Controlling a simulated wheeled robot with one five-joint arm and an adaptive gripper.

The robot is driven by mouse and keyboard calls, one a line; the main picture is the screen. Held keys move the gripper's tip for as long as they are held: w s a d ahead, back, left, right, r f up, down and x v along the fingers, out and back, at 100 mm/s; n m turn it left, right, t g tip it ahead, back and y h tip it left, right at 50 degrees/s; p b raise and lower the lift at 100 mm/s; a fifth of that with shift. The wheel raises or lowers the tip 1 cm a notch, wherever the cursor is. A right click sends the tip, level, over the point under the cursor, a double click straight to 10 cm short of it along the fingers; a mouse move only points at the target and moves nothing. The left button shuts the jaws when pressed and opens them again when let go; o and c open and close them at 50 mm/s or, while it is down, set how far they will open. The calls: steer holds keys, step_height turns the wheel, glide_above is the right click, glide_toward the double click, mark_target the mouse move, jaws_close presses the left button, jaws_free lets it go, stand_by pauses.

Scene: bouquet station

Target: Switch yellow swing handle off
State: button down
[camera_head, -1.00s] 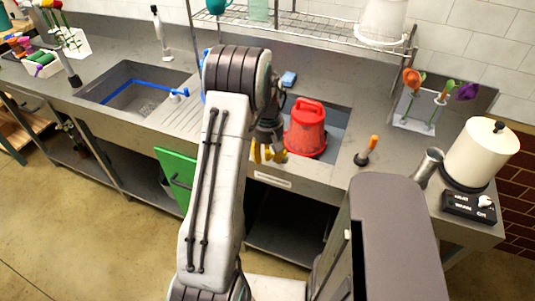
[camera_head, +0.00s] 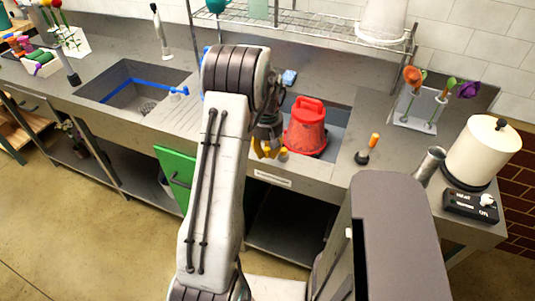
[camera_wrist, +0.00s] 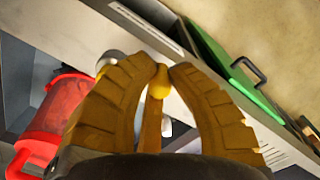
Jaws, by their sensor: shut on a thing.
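My gripper's two ridged tan fingers (camera_wrist: 160,72) close around the yellow swing handle (camera_wrist: 157,88) in the wrist view. In the head view my gripper (camera_head: 266,148) is low at the front edge of the right sink, just left of the red bucket. My arm hides part of this area, and there I cannot separate the handle from the similarly coloured fingers.
The red bucket (camera_head: 306,130) stands in the right sink, close beside my gripper. A green door (camera_head: 174,178) hangs below the counter to the left. An orange-handled tool (camera_head: 368,149) stands on the counter to the right.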

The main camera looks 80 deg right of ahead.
steer(key=shift+w+d+f+m+b, duration=0.25)
steer(key=shift+d+m+b, duration=0.1)
steer(key=shift+m+b, duration=0.35)
steer(key=m, duration=0.1)
steer(key=d+m, duration=0.1)
steer(key=shift+w+r+m+b, duration=0.1)
steer(key=shift+m+b, duration=0.2)
steer(key=shift+d+m, duration=0.55)
steer(key=shift+m, duration=0.55)
steer(key=shift+d+m, duration=0.55)
steer(key=shift+m, duration=0.55)
steer(key=c, duration=1.2)
jaws_free()
steer(key=shift+r, duration=0.1)
steer(key=shift+o, duration=0.2)
step_height(320, 180, up, 12)
